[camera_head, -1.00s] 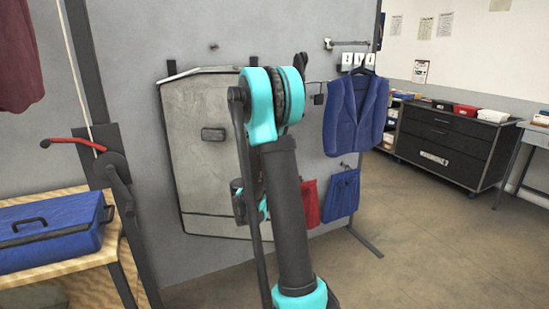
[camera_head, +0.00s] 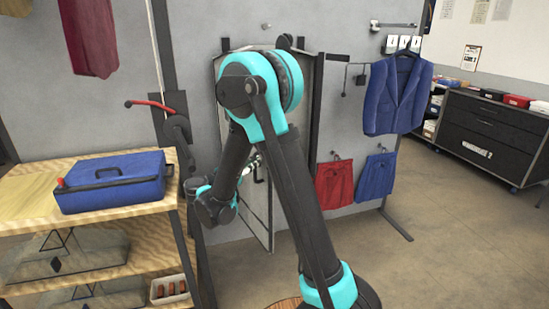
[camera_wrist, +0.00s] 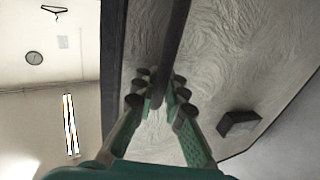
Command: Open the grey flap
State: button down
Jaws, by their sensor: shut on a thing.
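The grey flap (camera_head: 258,208) is a mottled panel with a dark rim on the grey wall. In the head view my arm covers much of it, and its visible part looks narrow and slanted, standing at an angle to the wall. In the wrist view the flap (camera_wrist: 225,60) fills the middle and right, with a dark block (camera_wrist: 238,122) on its face. My gripper (camera_wrist: 160,95) is shut on a dark bar-shaped handle (camera_wrist: 175,45) in front of this face. In the head view the grip is mostly hidden behind my arm.
A wooden shelf unit (camera_head: 30,200) with a blue case (camera_head: 110,182) stands close on the left. A red lever (camera_head: 150,104) is on a post beside it. A blue vest (camera_head: 396,95), red shorts (camera_head: 334,182) and blue shorts (camera_head: 376,176) hang on the right. Floor at right is clear.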

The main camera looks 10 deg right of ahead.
jog(key=s+a, duration=0.1)
jog(key=a, duration=0.6)
jog(key=shift+s+a, duration=0.15)
jog(key=shift+s, duration=0.15)
jog(key=c, duration=1.9)
grip_release()
jog(key=shift+o, duration=0.2)
jog(key=v, duration=1.2)
